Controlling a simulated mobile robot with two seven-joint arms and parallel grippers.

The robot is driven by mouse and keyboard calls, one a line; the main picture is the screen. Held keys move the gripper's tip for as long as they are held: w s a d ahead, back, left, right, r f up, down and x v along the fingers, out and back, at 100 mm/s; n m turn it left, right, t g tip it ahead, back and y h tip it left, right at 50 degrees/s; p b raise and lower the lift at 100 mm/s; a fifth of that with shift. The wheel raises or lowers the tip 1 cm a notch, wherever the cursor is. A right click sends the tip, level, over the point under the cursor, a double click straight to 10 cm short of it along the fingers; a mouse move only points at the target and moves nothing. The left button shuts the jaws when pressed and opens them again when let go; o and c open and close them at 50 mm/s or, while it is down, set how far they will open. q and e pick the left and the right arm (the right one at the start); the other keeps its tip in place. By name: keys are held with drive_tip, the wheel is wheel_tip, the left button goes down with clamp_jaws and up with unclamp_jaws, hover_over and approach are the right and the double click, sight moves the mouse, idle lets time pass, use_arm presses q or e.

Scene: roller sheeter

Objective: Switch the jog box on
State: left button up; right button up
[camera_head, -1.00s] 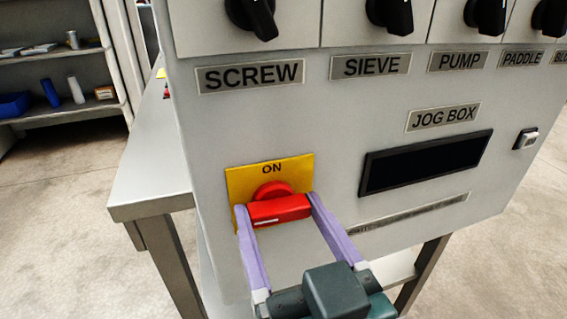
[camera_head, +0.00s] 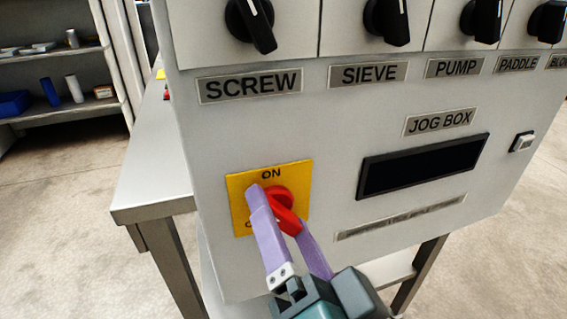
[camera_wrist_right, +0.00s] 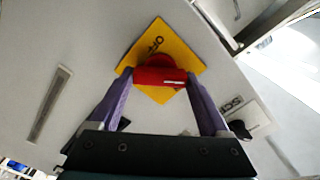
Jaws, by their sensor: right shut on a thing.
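The jog box (camera_head: 225,130) is a light grey panel with a "JOG BOX" label and a dark display. A red rotary switch (camera_head: 281,206) sits on a yellow plate (camera_head: 298,174) at its lower left, with "ON" at the top of the plate. The red handle is tilted, its near end pointing down and right. My right gripper (camera_head: 279,213) is shut on the handle, one lilac finger on each side. In the right wrist view the red switch (camera_wrist_right: 160,77) lies between both fingers. The lower lettering is mostly hidden by a finger. My left gripper is not in view.
Black knobs (camera_head: 250,22) line the panel's top above the SCREW, SIEVE, PUMP and PADDLE labels. A small white rocker switch (camera_head: 522,142) is at the right. A metal table (camera_head: 150,185) stands behind, and shelves (camera_head: 60,75) are at the far left.

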drive_tip(key=m, duration=0.3)
drive_tip(key=shift+m, duration=0.4)
drive_tip(key=shift+f+m+b, duration=0.1)
drive_tip(key=shift+m+b, duration=0.35)
drive_tip(key=shift+m, duration=1.35)
drive_tip(key=o, duration=1.2)
drive_tip(key=p+v, duration=0.1)
drive_tip(key=v, duration=0.9)
